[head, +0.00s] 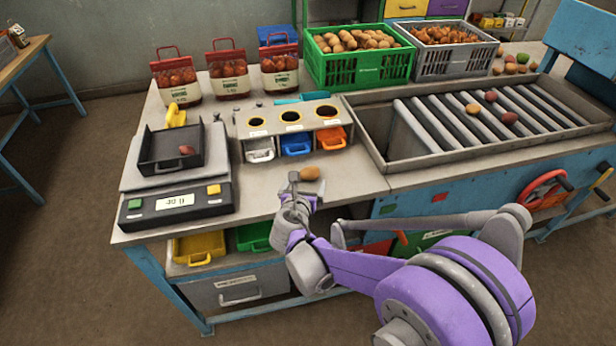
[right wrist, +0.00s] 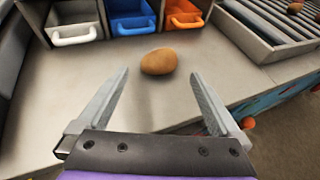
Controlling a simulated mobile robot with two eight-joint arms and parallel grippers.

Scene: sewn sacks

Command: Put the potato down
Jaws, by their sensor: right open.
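A brown potato (head: 310,173) lies on the grey bench top, in front of the orange bin. In the right wrist view the potato (right wrist: 158,62) rests on the bench just beyond the fingertips, apart from both fingers. My right gripper (head: 304,181) is open and empty, close to the potato on its near side. Its two spread fingers (right wrist: 160,76) show in the right wrist view with bare bench between them. My left gripper is in neither view.
A scale (head: 175,202) with a black tray holding a reddish potato stands at the left. White, blue and orange bins (head: 332,138) sit under a holed stand behind the potato. A roller conveyor (head: 480,118) with several potatoes lies to the right. Full crates (head: 360,69) stand at the back.

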